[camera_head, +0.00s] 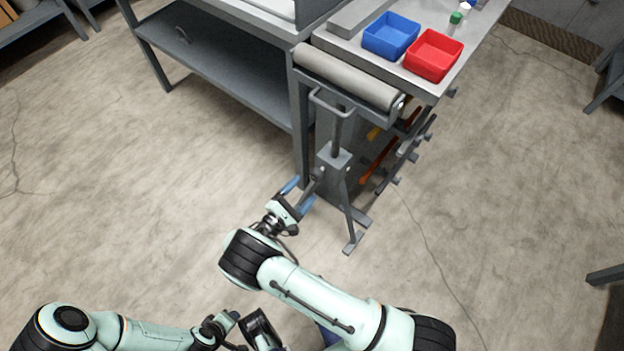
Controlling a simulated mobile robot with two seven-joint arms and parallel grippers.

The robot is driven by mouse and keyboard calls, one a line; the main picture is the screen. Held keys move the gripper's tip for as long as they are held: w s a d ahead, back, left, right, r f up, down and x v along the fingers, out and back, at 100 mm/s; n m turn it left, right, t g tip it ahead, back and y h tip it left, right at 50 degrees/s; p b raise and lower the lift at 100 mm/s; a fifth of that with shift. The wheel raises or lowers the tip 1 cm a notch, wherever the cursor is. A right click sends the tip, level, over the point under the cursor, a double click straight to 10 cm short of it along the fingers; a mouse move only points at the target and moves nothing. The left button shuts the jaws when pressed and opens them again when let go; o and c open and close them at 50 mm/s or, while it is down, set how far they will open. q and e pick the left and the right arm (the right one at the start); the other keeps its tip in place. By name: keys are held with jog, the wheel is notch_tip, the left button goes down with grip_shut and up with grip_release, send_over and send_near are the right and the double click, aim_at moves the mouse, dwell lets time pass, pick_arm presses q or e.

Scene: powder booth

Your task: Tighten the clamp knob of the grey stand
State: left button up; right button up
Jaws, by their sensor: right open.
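The grey stand (336,162) is upright at the end of the workbench, with a long pale roller (347,76) on top, a post and splayed feet on the floor. Its clamp block sits partway down the post. A short dark part (310,188) sticks out from the block's lower left side; it may be the clamp knob, but it is too small to be sure. My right gripper (298,195) is open, its two blue-tipped fingers on either side of this part's outer end. I cannot tell whether they touch it. My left gripper (228,326) is low in the picture, away from the stand, its fingers unclear.
The bench top holds a blue bin (391,36), a red bin (433,55) and a green-capped bottle (455,18). Tools with orange handles (378,162) hang on the bench side, right of the stand. A lower shelf (215,60) extends left. Floor on both sides is clear.

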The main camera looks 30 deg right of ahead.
pick_arm(q)
jog(key=shift+s+d+r, duration=0.15)
jog(key=shift+s+r, duration=0.05)
jog(key=shift+s, duration=0.1)
pick_arm(e)
jog(key=v, duration=0.6)
jog(key=shift+a, duration=0.25)
jog(key=shift+s, duration=0.1)
